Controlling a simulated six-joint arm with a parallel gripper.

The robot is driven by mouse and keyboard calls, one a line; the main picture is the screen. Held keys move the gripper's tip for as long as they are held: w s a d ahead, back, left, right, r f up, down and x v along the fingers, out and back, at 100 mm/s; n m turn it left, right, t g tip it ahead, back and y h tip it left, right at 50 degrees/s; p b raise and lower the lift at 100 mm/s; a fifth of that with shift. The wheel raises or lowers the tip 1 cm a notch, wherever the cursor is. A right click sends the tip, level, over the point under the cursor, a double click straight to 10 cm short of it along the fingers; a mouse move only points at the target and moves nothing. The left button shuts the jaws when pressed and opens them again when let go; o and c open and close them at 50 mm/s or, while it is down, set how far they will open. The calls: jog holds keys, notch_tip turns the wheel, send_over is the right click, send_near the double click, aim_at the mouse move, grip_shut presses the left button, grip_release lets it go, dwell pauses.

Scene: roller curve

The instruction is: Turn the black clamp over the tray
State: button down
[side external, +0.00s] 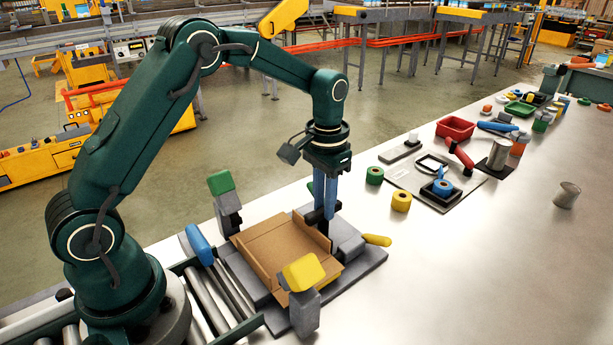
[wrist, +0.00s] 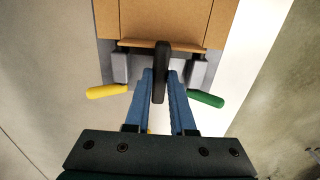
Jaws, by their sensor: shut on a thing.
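The black clamp (wrist: 162,62) is a dark bar between the two blue fingers of my gripper (wrist: 160,82) in the wrist view. My gripper is shut on it. The bar's far end overlaps the near edge of the cardboard tray (wrist: 130,43); I cannot tell whether it touches. In the side view my gripper (side external: 327,212) points down at the tray's far right edge, and the clamp is mostly hidden by the fingers. The open brown tray (side external: 270,243) sits in a grey fixture (side external: 366,268).
A green-topped post (side external: 221,183), a yellow-topped post (side external: 303,272), a blue handle (side external: 200,244) and a yellow handle (side external: 377,240) stand around the tray. Rollers (side external: 205,300) lie at left. Tape rolls (side external: 401,201) and a red bin (side external: 455,128) are farther right.

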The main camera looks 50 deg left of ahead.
jog(key=shift+r, duration=0.1)
dwell(0.3)
jog(key=c, duration=0.8)
grip_release()
jog(key=shift+o, duration=0.2)
jog(key=shift+r, duration=2.55)
